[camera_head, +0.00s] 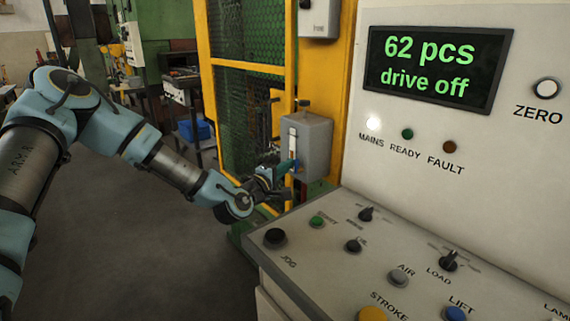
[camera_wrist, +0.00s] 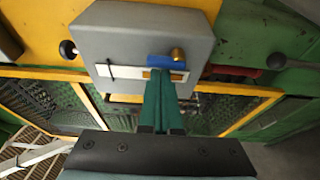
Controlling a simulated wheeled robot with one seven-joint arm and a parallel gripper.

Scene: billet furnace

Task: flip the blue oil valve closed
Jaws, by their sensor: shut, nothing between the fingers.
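A grey box (camera_head: 305,145) is fixed to the yellow frame behind the control desk. In the wrist view the box (camera_wrist: 140,35) has a pale slotted strip (camera_wrist: 118,72) with a small blue part (camera_wrist: 165,61) and a brass knob on it. The blue part looks like the valve handle, but its full shape is partly hidden by my fingers. My gripper (camera_head: 287,165) is at the lower front of the box. In the wrist view its green fingers (camera_wrist: 160,76) are together and empty, with tips just below the blue part. I cannot tell whether they touch it.
The control desk (camera_head: 400,258) with knobs and buttons stands right of my gripper. A display (camera_head: 438,66) reads "62 pcs drive off". A yellow mesh guard (camera_head: 240,120) stands behind. A red handle (camera_wrist: 235,72) and a black knob (camera_wrist: 68,48) flank the box. Open floor lies left.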

